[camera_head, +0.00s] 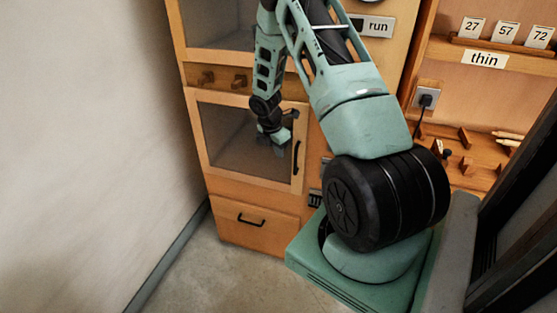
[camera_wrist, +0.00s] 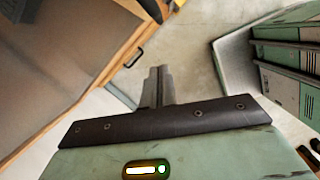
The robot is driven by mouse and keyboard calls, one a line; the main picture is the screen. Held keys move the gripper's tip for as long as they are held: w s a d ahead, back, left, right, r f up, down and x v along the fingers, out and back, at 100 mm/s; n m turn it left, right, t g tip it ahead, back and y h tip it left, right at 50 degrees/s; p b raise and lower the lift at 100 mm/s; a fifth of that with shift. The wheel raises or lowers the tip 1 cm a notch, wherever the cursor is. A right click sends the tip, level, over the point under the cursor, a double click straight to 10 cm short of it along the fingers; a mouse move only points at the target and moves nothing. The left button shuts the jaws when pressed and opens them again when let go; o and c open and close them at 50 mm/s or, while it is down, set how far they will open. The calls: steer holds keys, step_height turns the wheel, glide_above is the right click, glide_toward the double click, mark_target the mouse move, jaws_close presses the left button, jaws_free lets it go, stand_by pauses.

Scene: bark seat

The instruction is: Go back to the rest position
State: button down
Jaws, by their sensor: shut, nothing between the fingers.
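My gripper (camera_head: 289,150) hangs at the end of my bent arm in the head view, in front of the glass door (camera_head: 240,140) of the wooden cabinet. In the wrist view its two fingers (camera_wrist: 157,88) are together, with nothing between them. Concrete floor shows beyond the fingertips. I cannot tell whether the gripper touches the door.
The cabinet's door handle (camera_head: 296,158) is close to my gripper, and a drawer (camera_head: 255,224) with a black handle is below. A plain wall (camera_head: 90,130) stands at left. Shelves with number cards (camera_head: 506,33) are at right. Floor (camera_head: 235,275) is clear in front.

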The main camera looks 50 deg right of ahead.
steer(key=shift+v, duration=2.35)
steer(key=shift+w+a, duration=0.1)
steer(key=shift+a, duration=0.05)
steer(key=s+a+r+m+y, duration=0.1)
steer(key=a+r, duration=0.3)
steer(key=a, duration=0.7)
steer(key=a+r+m+t, duration=0.15)
steer(key=a+r, duration=0.25)
steer(key=a, duration=0.7)
steer(key=s+a+r+m+y, duration=0.1)
steer(key=a+r, duration=0.3)
steer(key=a, duration=0.7)
steer(key=s+a+r+m, duration=0.2)
steer(key=s+a, duration=0.5)
steer(key=s, duration=0.3)
steer(key=s+a+r+m+y, duration=0.1)
steer(key=s+a+r+m, duration=0.1)
steer(key=s+a, duration=0.5)
steer(key=s+r+g, duration=0.1)
steer(key=s, duration=0.2)
steer(key=shift+a, duration=0.2)
steer(key=shift+r, duration=0.1)
